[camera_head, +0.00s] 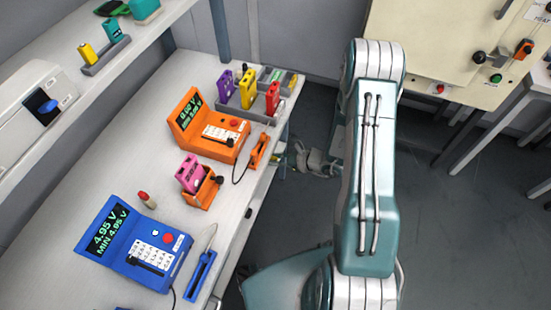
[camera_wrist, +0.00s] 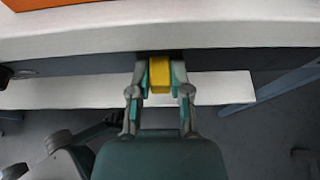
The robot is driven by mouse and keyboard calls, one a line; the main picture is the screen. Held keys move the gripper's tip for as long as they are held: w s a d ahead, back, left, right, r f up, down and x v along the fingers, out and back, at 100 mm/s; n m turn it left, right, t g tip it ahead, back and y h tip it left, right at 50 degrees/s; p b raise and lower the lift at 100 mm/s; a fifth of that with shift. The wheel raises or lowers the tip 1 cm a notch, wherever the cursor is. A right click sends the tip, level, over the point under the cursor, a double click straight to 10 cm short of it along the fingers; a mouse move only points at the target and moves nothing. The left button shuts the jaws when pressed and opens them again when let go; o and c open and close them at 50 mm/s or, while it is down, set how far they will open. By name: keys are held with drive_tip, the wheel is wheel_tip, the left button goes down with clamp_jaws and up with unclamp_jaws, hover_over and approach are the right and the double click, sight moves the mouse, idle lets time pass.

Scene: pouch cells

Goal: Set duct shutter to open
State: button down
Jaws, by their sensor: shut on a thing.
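My gripper (camera_wrist: 160,92) is shut on a small yellow block (camera_wrist: 160,75) in the wrist view, with one teal-padded finger on each side. The block is at the front edge of the bench (camera_wrist: 230,35), just below the light top. I cannot tell whether it is fixed to the bench or loose. No part is plainly marked as a duct shutter. In the head view my arm stands right of the bench, and the gripper is too small and partly hidden to make out well.
The bench holds a blue meter (camera_head: 135,245), an orange meter (camera_head: 210,125), a pink cell (camera_head: 190,173) in an orange holder and a rack of coloured cells. A white device with a blue knob (camera_head: 47,106) is at upper left. A cream panel (camera_head: 420,35) with buttons stands upper right.

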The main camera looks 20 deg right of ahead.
drive_tip(key=w+d, duration=0.4)
drive_tip(key=w, duration=0.1)
drive_tip(key=shift+w, duration=0.4)
drive_tip(key=shift+d, duration=0.1)
drive_tip(key=c, duration=0.6)
unclamp_jaws()
drive_tip(key=shift+w, duration=0.1)
drive_tip(key=shift+o, duration=0.2)
drive_tip(key=shift+d, duration=0.1)
drive_tip(key=v, duration=1.2)
